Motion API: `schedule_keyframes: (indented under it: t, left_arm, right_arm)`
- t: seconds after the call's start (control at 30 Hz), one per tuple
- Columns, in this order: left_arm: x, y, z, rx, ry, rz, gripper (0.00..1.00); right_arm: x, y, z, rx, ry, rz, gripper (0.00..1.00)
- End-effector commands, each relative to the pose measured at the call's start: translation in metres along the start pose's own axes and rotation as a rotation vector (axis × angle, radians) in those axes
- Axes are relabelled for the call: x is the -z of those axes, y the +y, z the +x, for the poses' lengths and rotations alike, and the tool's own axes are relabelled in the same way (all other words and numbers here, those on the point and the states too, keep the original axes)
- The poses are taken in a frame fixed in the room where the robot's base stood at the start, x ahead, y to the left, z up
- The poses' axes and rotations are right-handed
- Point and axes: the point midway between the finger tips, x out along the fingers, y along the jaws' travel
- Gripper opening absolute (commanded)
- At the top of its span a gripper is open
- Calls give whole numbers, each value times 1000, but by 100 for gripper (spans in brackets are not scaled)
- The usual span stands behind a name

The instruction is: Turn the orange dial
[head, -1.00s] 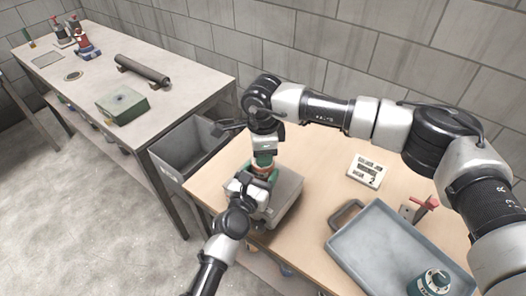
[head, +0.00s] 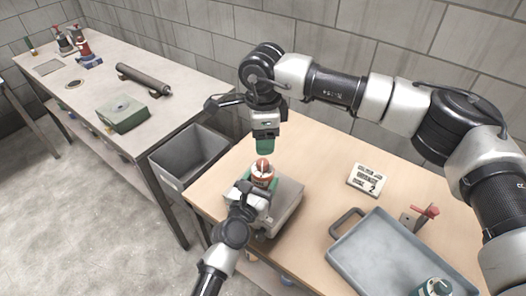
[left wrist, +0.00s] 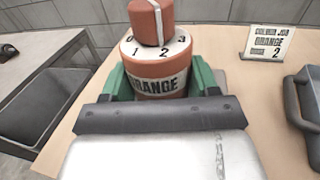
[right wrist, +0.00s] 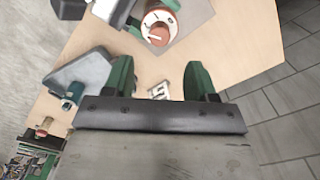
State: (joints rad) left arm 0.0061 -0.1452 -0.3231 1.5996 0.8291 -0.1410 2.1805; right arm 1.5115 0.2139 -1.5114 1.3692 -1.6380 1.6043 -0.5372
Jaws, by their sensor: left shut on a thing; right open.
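The orange dial (head: 262,174) stands upright on a grey block (head: 284,208) on the wooden table. In the left wrist view its orange knob (left wrist: 152,22) sits on a white numbered ring above a body (left wrist: 160,86) marked ORANGE. My left gripper (head: 254,188) is shut around that body, a green finger on each side, below the knob. My right gripper (head: 265,146) is open and empty above the dial, apart from it. In the right wrist view the dial (right wrist: 158,27) lies beyond its spread fingers (right wrist: 160,82). A card (left wrist: 268,43) reads ORANGE and 2.
A grey tray (head: 375,255) with a teal-and-white round object (head: 432,287) is at the table's right. A red-topped item (head: 420,215) stands behind it. A grey bin (head: 190,150) sits between this table and the left bench (head: 165,115). Table around the card is clear.

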Motion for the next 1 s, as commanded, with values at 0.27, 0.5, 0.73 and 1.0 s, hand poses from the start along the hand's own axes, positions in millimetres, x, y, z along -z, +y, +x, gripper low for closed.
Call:
schedule_keyframes:
  t: [0.27, 0.5, 0.73, 1.0]
  left_arm:
    - [2, -1, 0, 2, 3, 0, 33]
    - [2, -1, 0, 2, 3, -1, 33]
    - [1, -1, 0, 2, 3, -1, 66]
    - [0, 0, 0, 1, 1, 0, 90]
  right_arm:
    - [0, 0, -35, 1, 0, 0, 57]
    - [0, 0, -38, 0, 1, 0, 57]
    - [0, 0, -38, 0, 1, 0, 57]
    - [0, 0, -38, 0, 1, 0, 57]
